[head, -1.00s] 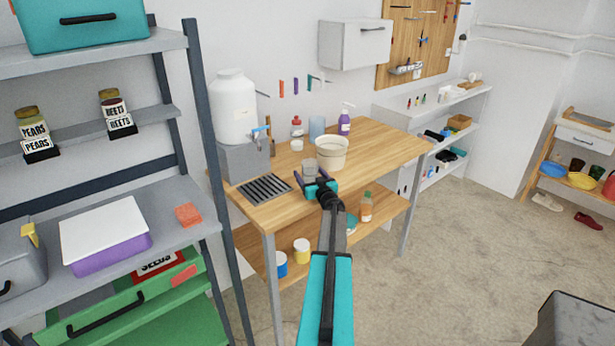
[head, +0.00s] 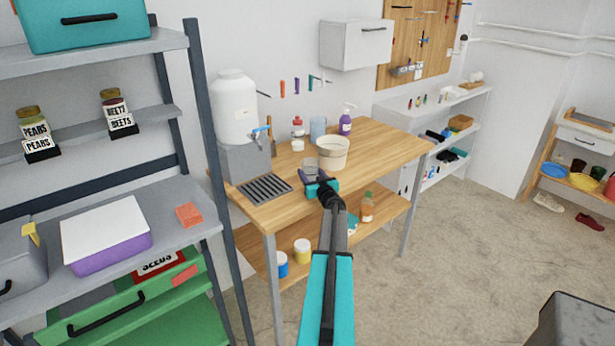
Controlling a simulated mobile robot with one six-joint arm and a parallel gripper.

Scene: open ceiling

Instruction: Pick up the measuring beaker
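A small clear grey vessel (head: 310,165), which looks like the measuring beaker, stands on the wooden workbench (head: 385,150) near its front edge. A taller bluish clear vessel (head: 318,127) stands farther back, and I cannot read markings on either. My gripper (head: 315,178) is just in front of the small grey vessel, and its fingers overlap the vessel's lower part in the picture. I cannot tell whether they touch it or how far apart they are.
A cream pot (head: 333,152) stands close to the right of the small vessel. A white water dispenser (head: 235,110) and a dark drain grate (head: 264,188) are to the left. A purple pump bottle (head: 345,122) stands behind. The bench's right part is clear.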

